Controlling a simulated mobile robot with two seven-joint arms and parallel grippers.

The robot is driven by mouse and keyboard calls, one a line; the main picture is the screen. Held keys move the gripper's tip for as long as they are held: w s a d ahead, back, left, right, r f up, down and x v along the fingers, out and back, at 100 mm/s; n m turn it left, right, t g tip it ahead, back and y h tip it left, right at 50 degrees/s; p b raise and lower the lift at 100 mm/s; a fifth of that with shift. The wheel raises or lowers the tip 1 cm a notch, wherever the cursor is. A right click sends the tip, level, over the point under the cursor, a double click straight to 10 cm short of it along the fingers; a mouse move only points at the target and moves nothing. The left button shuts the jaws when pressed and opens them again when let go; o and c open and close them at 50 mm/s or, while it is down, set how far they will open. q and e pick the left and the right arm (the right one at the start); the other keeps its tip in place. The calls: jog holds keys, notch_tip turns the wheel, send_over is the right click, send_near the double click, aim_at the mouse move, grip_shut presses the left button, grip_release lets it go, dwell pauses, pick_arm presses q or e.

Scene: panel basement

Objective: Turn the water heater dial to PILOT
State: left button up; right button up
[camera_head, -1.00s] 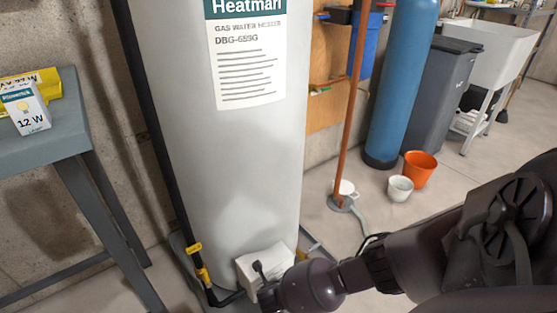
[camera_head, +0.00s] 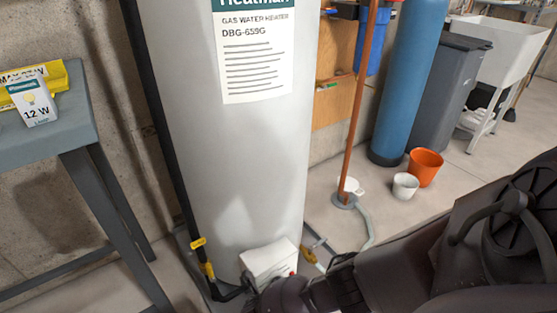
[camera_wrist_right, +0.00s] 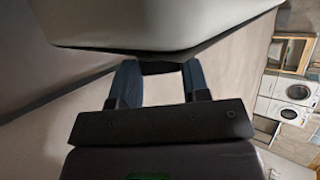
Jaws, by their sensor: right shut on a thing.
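The tall pale grey water heater (camera_head: 225,170) stands upright in the middle of the head view. Its white control box (camera_head: 270,262) is low on the front, with a small red spot at its right edge. In the right wrist view the box's pale casing (camera_wrist_right: 160,20) fills the top. My right gripper (camera_wrist_right: 160,68) is at the box, with its two blue-grey fingers apart around a dark part that appears to be the dial. The dial's markings and pointer are hidden, so its setting cannot be read. My left gripper is not in view.
A grey table (camera_head: 50,135) with a yellow package and bulb box stands left. A copper pipe (camera_head: 358,100) rises right of the heater. A yellow-handled gas pipe (camera_head: 205,268) runs by its base. White and orange buckets (camera_head: 425,166) stand on open floor at right.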

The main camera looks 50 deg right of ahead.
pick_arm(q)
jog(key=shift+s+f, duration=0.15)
pick_arm(e)
jog(key=shift+s, duration=0.15)
jog(key=o, duration=0.9)
pick_arm(q)
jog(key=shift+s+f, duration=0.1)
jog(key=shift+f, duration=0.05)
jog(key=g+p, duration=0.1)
jog(key=p, duration=0.1)
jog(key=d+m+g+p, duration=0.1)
jog(key=p, duration=0.2)
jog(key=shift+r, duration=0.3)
pick_arm(e)
jog(key=v, duration=1)
jog(key=shift+a+r, duration=0.2)
jog(key=shift+a, duration=0.1)
